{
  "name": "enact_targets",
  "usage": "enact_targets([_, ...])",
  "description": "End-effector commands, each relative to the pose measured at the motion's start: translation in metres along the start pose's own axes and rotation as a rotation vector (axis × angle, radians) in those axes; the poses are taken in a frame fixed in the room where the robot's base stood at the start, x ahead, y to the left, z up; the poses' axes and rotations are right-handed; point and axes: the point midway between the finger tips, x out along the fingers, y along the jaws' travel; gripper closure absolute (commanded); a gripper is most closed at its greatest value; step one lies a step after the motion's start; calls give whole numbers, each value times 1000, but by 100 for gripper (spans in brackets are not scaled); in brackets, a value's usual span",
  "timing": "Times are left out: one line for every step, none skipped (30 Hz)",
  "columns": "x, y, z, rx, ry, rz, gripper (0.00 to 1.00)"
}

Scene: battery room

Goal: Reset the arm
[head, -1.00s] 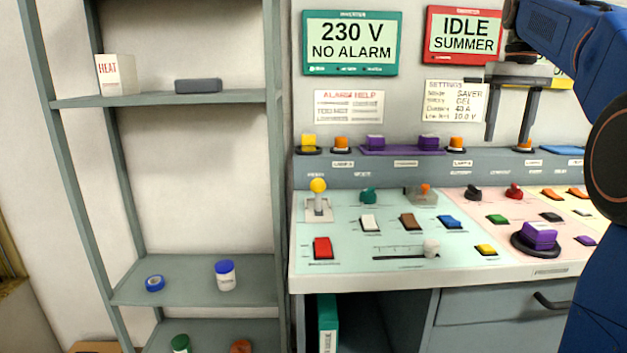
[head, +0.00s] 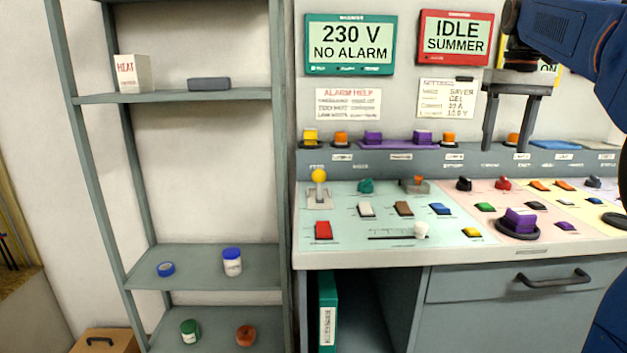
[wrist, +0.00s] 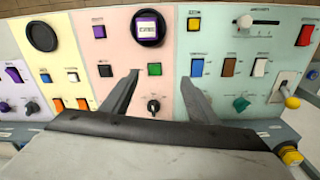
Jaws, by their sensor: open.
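My gripper (head: 511,125) is at the upper right of the head view, at the end of my blue arm. Its two grey fingers point down, apart and empty, in front of the back ledge of the control console (head: 400,257). In the wrist view my gripper (wrist: 157,85) also shows open, with the console's pink and teal panels beyond the fingers. A purple button on a black round base (head: 518,221) is on the pink panel, below the gripper in the head view; it also shows in the wrist view (wrist: 147,26).
The teal panel carries a yellow-knobbed lever (head: 319,178), a red switch (head: 323,231) and a white slider (head: 421,230). Two wall screens read 230 V NO ALARM (head: 350,45) and IDLE SUMMER (head: 456,38). A grey shelf (head: 180,97) with jars stands left.

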Motion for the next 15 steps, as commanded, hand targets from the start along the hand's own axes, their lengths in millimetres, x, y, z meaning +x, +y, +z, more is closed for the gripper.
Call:
enact_targets([3,-4,6,-4,7,1,46])
enact_targets([4,-6,10,-6,12,1,46])
enact_targets([8,-8,15,-8,17,1,46])
enact_targets([10,-11,18,-11,23,2,46])
enact_targets([13,-14,23,-14,28,2,46])
enact_targets([17,-17,29,-17,37,3,46])
enact_targets([20,-20,35,-20,44,3,46])
enact_targets([24,-23,41,-23,51,3,46])
enact_targets([31,-28,50,-27,62,4,46])
enact_targets([36,-31,57,-31,71,4,46])
enact_targets([42,-35,65,-35,81,4,46])
enact_targets([50,-39,75,-39,93,4,46])
enact_targets([56,-42,83,-43,102,4,46])
enact_targets([63,-46,90,-47,112,3,46])
enact_targets([72,-50,101,-52,124,3,46])
